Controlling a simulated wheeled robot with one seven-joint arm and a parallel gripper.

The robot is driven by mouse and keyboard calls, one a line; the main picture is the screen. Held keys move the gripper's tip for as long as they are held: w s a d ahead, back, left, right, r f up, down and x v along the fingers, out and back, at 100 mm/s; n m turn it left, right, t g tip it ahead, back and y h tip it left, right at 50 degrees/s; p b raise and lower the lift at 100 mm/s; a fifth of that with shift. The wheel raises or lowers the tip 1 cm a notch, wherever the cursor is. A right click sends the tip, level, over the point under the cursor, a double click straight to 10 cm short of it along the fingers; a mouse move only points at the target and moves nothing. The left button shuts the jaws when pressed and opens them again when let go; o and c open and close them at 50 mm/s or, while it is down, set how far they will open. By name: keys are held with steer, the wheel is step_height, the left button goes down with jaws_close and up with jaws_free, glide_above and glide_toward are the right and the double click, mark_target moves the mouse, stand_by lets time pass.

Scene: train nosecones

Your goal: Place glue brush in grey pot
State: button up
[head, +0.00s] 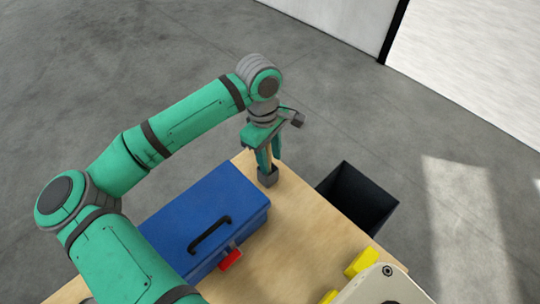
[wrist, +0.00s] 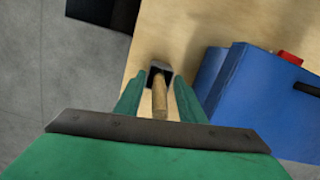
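The small grey pot (head: 268,178) stands on the wooden table near its far edge, just right of the blue toolbox. It also shows in the wrist view (wrist: 161,66). The glue brush, seen as a wooden handle (wrist: 159,98), has its lower end inside the pot; its bristles are hidden. My gripper (head: 268,160) is directly above the pot, pointing down. Its two green fingers stand either side of the handle, with gaps visible between handle and fingers in the wrist view, so it looks open and not holding the brush.
A blue toolbox (head: 205,215) with a dark handle and red latch (head: 231,260) stands close left of the pot. A black bin (head: 360,198) stands beyond the table edge at right. Yellow blocks (head: 362,262) and a beige part (head: 388,287) are at the lower right.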

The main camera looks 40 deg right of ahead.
steer(key=shift+r, duration=0.15)
steer(key=r, duration=0.4)
steer(key=w+r, duration=0.1)
steer(key=r, duration=0.7)
steer(key=shift+w+a, duration=0.15)
steer(key=shift+a, duration=0.05)
